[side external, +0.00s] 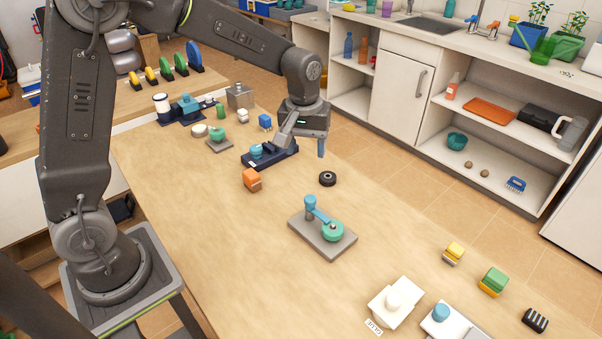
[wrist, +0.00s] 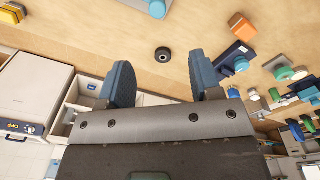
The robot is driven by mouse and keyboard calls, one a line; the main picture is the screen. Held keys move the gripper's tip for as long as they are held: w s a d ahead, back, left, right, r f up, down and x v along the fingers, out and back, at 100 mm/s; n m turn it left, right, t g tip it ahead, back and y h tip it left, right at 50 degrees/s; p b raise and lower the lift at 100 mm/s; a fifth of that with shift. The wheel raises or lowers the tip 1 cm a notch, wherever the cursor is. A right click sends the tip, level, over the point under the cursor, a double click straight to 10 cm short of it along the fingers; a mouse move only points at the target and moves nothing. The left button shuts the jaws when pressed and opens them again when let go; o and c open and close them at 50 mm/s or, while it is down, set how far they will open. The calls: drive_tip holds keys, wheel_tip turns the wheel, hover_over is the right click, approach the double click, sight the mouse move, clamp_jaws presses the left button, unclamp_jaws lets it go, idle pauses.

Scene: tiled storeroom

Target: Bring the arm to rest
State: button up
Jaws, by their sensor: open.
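My gripper (side external: 304,146) hangs over the far edge of the wooden table (side external: 180,205), close to a dark blue fixture (side external: 283,157) with a light blue part. In the wrist view my gripper (wrist: 164,88) shows two blue fingers spread wide apart with nothing between them. A black ring (side external: 327,179) lies on the table below and in front of the gripper; the wrist view also shows this ring (wrist: 163,54) beyond the fingertips. Whether the gripper touches the dark blue fixture cannot be told from the side.
An orange block (side external: 252,179) and a grey plate (side external: 322,243) with a teal disc and blue post stand on the table. White fixtures (side external: 396,302) and small blocks (side external: 493,282) are at the near right. A white counter (side external: 400,80) stands behind. The table's left middle is bare.

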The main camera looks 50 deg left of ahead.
drive_tip(key=s+r+m+t, duration=0.2)
drive_tip(key=s+r, duration=0.3)
drive_tip(key=s, duration=0.6)
drive_tip(key=s+d+r+m+t, duration=0.1)
drive_tip(key=s+r+m+t, duration=0.2)
drive_tip(key=s, duration=0.7)
drive_tip(key=shift+s+r+m, duration=0.35)
drive_tip(key=shift+r+m, duration=0.65)
drive_tip(key=shift+m, duration=0.2)
